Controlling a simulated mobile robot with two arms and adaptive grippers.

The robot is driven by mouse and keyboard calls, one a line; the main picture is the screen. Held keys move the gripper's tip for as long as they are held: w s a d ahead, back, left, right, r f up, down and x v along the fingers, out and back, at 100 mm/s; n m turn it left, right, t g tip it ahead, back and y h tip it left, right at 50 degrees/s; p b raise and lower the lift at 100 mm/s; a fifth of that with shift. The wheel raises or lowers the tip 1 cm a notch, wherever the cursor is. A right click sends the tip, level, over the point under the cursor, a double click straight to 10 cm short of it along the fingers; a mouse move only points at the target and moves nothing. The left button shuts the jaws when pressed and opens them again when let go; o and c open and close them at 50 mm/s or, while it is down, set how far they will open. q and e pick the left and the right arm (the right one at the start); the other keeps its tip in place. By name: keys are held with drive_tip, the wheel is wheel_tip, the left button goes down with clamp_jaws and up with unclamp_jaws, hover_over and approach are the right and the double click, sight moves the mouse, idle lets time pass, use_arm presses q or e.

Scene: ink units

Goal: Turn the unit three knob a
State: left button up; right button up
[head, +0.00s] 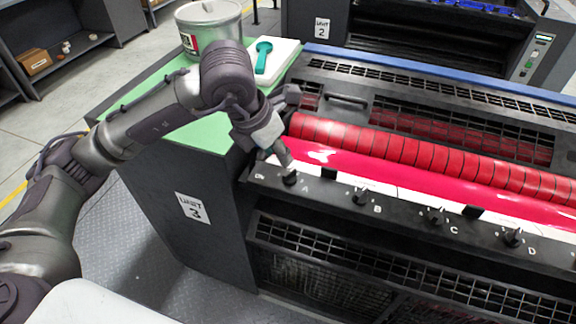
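The unit three press stands at the centre and right, with its "UNIT 3" sign (194,207) on the dark side panel. Knob A (290,179) is a small black knob at the left end of the black front rail, beside the letter A. My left gripper (284,158) reaches down to knob A from above. Its fingertips are right at the top of the knob. Whether they close around it or only touch it is too small to tell. My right gripper is out of view.
Knobs B (360,196), C (435,215) and D (512,237) sit along the same rail. Behind it runs a red inked roller (420,155). A can (210,28) and a teal-handled tool (264,56) on a white pad stand on the green top (205,135).

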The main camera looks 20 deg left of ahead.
sight(289, 171)
use_arm(q)
drive_tip(key=p+x, duration=0.1)
drive_tip(key=x, duration=0.7)
drive_tip(key=shift+w+f, duration=0.1)
drive_tip(key=shift+f, duration=0.05)
clamp_jaws()
